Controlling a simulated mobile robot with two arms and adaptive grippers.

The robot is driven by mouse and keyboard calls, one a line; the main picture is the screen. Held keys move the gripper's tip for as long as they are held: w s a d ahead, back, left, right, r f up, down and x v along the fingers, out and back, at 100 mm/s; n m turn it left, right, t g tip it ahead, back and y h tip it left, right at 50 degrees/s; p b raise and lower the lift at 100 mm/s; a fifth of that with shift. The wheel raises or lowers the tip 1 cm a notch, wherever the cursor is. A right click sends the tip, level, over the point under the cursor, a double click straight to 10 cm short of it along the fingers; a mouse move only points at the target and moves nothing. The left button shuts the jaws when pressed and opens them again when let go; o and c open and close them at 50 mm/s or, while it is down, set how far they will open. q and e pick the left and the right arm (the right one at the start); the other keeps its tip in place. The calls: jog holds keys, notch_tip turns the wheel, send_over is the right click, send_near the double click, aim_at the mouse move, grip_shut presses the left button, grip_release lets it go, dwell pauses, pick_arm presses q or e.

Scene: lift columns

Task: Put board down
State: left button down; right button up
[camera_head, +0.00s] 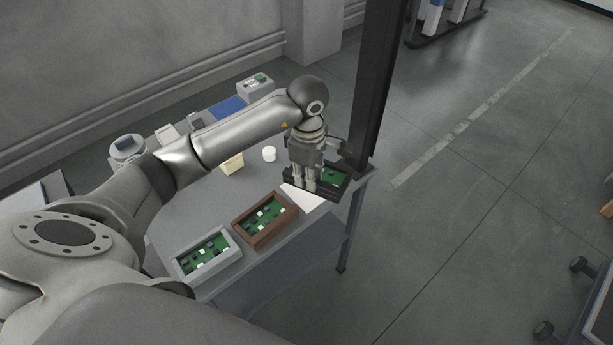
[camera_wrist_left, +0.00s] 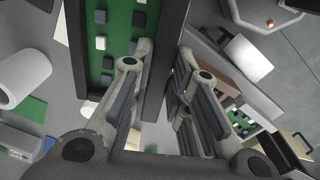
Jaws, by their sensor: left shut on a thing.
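The green board (camera_head: 332,175) with dark and light components lies in a black frame (camera_head: 335,192) at the table's far right corner. In the left wrist view the board (camera_wrist_left: 117,40) and frame wall (camera_wrist_left: 162,60) show close up. My left gripper (camera_head: 305,187) points down at the left part of the frame and hides part of it. In the left wrist view my left gripper (camera_wrist_left: 163,72) is shut on the frame's wall, one finger on each side. I cannot tell whether the frame touches the tabletop. My right gripper is not in view.
A white sheet (camera_head: 303,198) lies beside the frame. A brown box (camera_head: 247,241) and a grey box (camera_head: 192,273) with green boards stand along the front edge. A white cylinder (camera_head: 269,154) stands behind. A black post (camera_head: 374,90) rises close to the gripper's right.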

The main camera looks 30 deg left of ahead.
pick_arm(q)
jog(key=w+f, duration=0.1)
jog(key=w+a+f, duration=0.1)
jog(key=f, duration=0.1)
jog(key=w+a+f+p, duration=0.1)
jog(key=shift+w+a+f, duration=0.25)
jog(key=shift+w+f, duration=0.05)
jog(key=shift+f, duration=0.05)
jog(key=shift+w+a+f, duration=0.3)
jog(key=shift+w+f, duration=0.15)
jog(key=shift+f, duration=0.15)
notch_tip(320, 180, down, 3)
jog(key=shift+w+f+p, duration=0.1)
jog(key=shift+f+p, duration=0.1)
jog(key=shift+p, duration=0.3)
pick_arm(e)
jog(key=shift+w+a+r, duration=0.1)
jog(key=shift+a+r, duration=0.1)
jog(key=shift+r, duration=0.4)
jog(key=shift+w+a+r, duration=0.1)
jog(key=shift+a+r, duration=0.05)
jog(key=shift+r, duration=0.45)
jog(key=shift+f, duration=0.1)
